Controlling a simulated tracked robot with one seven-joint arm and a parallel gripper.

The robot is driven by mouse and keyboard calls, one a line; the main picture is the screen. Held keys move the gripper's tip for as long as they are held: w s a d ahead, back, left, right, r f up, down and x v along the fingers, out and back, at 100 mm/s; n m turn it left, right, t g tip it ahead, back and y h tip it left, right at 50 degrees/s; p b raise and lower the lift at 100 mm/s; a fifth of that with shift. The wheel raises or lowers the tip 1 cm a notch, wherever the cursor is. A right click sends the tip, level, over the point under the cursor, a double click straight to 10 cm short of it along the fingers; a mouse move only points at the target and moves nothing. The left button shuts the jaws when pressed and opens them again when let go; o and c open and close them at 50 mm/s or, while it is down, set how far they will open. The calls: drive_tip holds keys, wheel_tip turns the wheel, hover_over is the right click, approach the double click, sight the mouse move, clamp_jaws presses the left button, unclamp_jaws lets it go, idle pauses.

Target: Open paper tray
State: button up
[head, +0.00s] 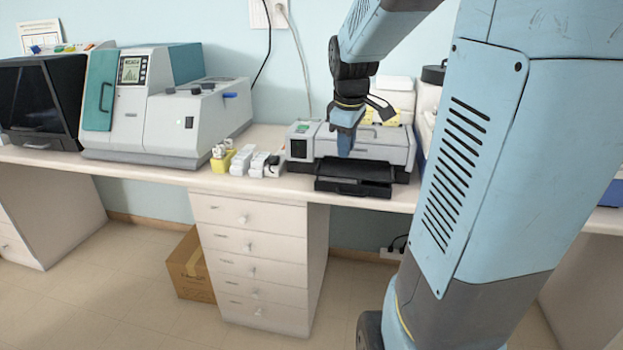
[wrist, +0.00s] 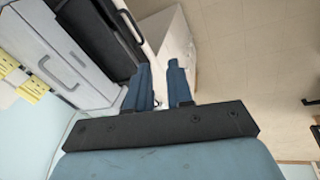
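A grey printer (head: 385,147) stands on the bench, right of centre in the head view. Its black paper tray (head: 355,179) is low at the front, at the bench edge. How far the tray is pulled out is hard to tell. In the wrist view the printer (wrist: 62,55) fills the upper left, with the black tray (wrist: 97,32) along its front. My gripper (head: 345,150) points down in front of the printer, above the tray in the head view. In the wrist view my gripper (wrist: 161,75) has its two blue fingers apart, with nothing between them.
A large grey and teal machine (head: 140,110) stands left on the bench. Small white and yellow items (head: 243,162) sit left of the printer. A drawer cabinet (head: 250,260) is under the bench, with a cardboard box (head: 188,268) beside it. Open floor lies in front.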

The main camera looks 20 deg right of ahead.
sight(356, 195)
drive_tip(key=w+d+f+n+g, duration=0.1)
drive_tip(key=w+d+f+n, duration=0.2)
drive_tip(key=w+d+f, duration=0.3)
drive_tip(key=d+f, duration=0.1)
drive_tip(key=f, duration=0.3)
drive_tip(key=w+f, duration=0.1)
drive_tip(key=f, duration=0.3)
drive_tip(key=d+f, duration=0.1)
drive_tip(key=f, duration=0.3)
drive_tip(key=shift+w+d+f, duration=0.25)
drive_tip(key=shift+d+f, duration=0.05)
clamp_jaws()
idle(1.1)
